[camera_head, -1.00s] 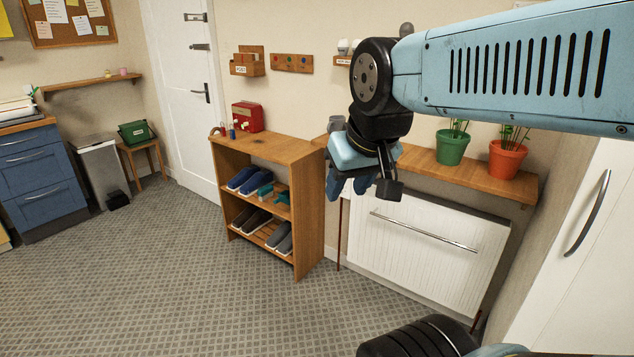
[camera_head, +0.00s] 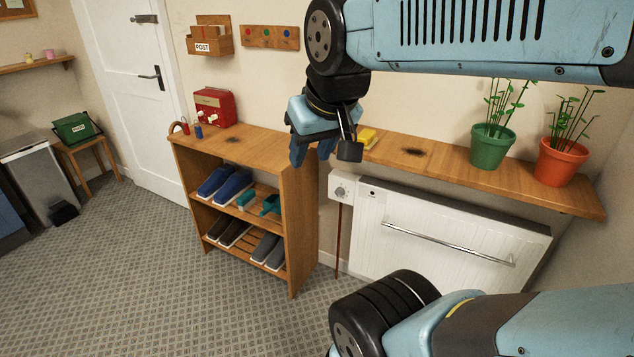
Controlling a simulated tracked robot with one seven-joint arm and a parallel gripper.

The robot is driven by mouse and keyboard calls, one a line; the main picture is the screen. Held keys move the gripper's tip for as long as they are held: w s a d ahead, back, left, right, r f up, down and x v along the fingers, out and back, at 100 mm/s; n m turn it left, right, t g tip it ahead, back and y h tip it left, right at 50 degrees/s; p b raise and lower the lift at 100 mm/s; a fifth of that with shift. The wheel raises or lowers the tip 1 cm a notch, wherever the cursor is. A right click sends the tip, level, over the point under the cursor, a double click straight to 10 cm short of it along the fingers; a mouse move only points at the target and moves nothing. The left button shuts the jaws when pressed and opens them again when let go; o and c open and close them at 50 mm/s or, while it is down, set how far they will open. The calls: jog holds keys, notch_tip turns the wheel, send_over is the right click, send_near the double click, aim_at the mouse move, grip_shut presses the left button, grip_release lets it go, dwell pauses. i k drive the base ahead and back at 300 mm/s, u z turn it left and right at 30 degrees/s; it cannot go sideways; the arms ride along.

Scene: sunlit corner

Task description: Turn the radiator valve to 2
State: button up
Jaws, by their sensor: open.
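The radiator (camera_head: 440,240) is a white ribbed panel with a chrome bar, under a wooden shelf at the right. Its valve is a white box with a round dial (camera_head: 340,191) at the radiator's upper left, above a brown pipe. The dial's numbers are too small to read. My gripper (camera_head: 325,150) hangs above and slightly left of the valve, pointing down, in front of the end of the shelf. Its fingers are apart and nothing shows between them. It does not appear to touch the valve.
A shoe rack (camera_head: 297,225) stands left of the valve. The wooden shelf (camera_head: 440,163) over the radiator holds a green pot (camera_head: 491,146), an orange pot (camera_head: 562,161) and a yellow item (camera_head: 367,138). Carpeted floor (camera_head: 150,270) is open in front of the rack.

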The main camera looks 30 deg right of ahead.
aim_at(339, 192)
jog(key=u, duration=0.55)
jog(key=i, duration=0.2)
jog(key=z, duration=1.95)
jog(key=i, duration=0.55)
jog(key=u, duration=0.25)
jog(key=k, duration=0.55)
jog(key=z, duration=0.15)
jog(key=i, duration=0.35)
jog(key=u, duration=0.05)
